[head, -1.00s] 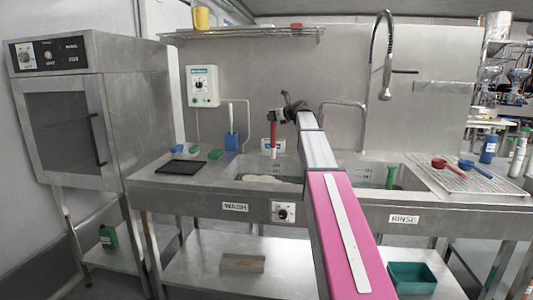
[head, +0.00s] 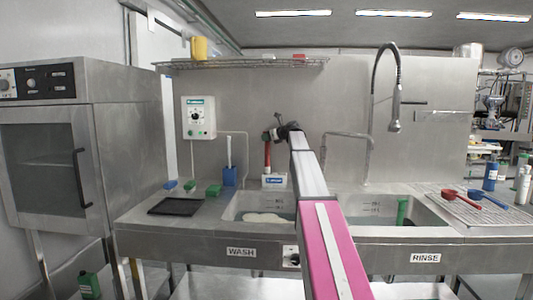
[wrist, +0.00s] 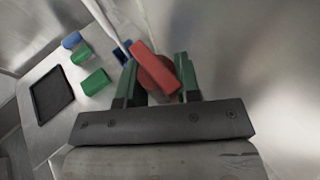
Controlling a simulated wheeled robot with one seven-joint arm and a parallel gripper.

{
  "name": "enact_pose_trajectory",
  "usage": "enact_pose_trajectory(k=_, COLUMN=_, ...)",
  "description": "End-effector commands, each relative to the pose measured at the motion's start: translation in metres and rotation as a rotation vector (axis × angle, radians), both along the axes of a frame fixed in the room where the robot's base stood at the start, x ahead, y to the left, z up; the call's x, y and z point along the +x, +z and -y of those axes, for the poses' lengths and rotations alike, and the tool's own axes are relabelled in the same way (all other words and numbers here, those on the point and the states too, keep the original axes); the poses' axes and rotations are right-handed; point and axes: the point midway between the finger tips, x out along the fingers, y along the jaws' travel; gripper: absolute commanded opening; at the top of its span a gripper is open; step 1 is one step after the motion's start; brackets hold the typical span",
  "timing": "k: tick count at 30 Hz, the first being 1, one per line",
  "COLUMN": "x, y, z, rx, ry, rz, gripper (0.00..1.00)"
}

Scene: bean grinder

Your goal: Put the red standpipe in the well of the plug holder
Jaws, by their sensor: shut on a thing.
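The red standpipe (head: 267,157) hangs roughly upright under my gripper (head: 278,131) at the back of the wash sink. In the wrist view, the green fingers of my gripper (wrist: 157,80) are shut on the standpipe's red top (wrist: 152,66). The plug holder (head: 273,181), a white box with a blue label, stands at the back edge of the sink. The standpipe's lower end meets the holder's top edge in the head view.
A blue holder with a white-handled brush (head: 229,175) stands just left. Green and blue blocks and a black tray (head: 176,206) lie farther left. The wash sink (head: 240,208) is below. A green standpipe (head: 402,211) stands in the rinse sink. A faucet (head: 394,120) hangs at right.

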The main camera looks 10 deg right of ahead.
Motion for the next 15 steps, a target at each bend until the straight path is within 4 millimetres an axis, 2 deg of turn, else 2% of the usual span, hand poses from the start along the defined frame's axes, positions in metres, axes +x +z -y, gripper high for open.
enact_pose_trajectory(k=12, x=0.000, y=-0.046, z=0.000, rx=0.001, ry=0.000, rz=0.001, gripper=0.00)
enact_pose_trajectory(k=15, x=0.000, y=-0.050, z=0.000, rx=0.000, ry=0.000, rz=0.002, gripper=0.00)
